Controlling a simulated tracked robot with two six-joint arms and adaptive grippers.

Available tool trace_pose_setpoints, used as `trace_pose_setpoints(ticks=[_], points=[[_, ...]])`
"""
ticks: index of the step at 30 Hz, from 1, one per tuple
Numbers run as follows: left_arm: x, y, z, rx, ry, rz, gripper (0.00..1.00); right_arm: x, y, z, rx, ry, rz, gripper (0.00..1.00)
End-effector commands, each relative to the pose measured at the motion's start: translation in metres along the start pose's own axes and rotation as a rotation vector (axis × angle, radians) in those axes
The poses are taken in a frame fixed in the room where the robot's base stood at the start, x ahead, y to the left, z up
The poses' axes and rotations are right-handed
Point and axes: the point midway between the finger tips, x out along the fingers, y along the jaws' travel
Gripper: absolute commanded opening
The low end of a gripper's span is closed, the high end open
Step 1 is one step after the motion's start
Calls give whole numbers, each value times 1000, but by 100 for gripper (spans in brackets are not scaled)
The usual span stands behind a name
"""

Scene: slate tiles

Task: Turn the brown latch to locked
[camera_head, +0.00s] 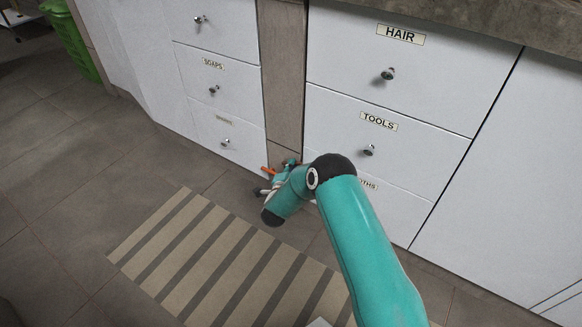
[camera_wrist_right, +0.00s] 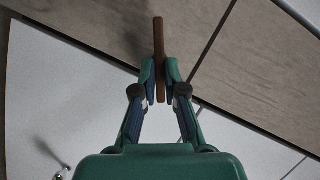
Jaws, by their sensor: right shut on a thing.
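The brown latch (camera_wrist_right: 158,45) is a narrow straight bar in the right wrist view, running up the picture from between my fingertips. My right gripper (camera_wrist_right: 160,78) is shut on its lower part, one finger on each side. In the head view the right gripper (camera_head: 280,170) is low in front of the narrow panel between the two drawer stacks, partly hidden by my own teal arm. A small orange-brown piece (camera_head: 268,171) shows beside its fingers, seemingly the latch. Locked or unlocked markings cannot be made out. My left gripper is not in view.
White drawers labelled SOAPS (camera_head: 213,64), HAIR (camera_head: 400,34) and TOOLS (camera_head: 379,121), with round knobs, flank the brown-grey panel (camera_head: 284,80). A striped mat (camera_head: 205,250) lies on the tiled floor. A green bin (camera_head: 72,40) stands at the far left. The floor at left is clear.

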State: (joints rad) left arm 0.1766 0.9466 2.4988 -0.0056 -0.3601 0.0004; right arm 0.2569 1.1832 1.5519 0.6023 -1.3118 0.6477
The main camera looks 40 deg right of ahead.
Motion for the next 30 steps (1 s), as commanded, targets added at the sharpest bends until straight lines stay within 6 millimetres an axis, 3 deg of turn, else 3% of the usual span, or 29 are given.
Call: trace_pose_setpoints(ticks=[15,30], points=[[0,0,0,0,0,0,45,-1,12,3,373,-2,-144,0],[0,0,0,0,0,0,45,-1,15,3,468,1,-181,0]])
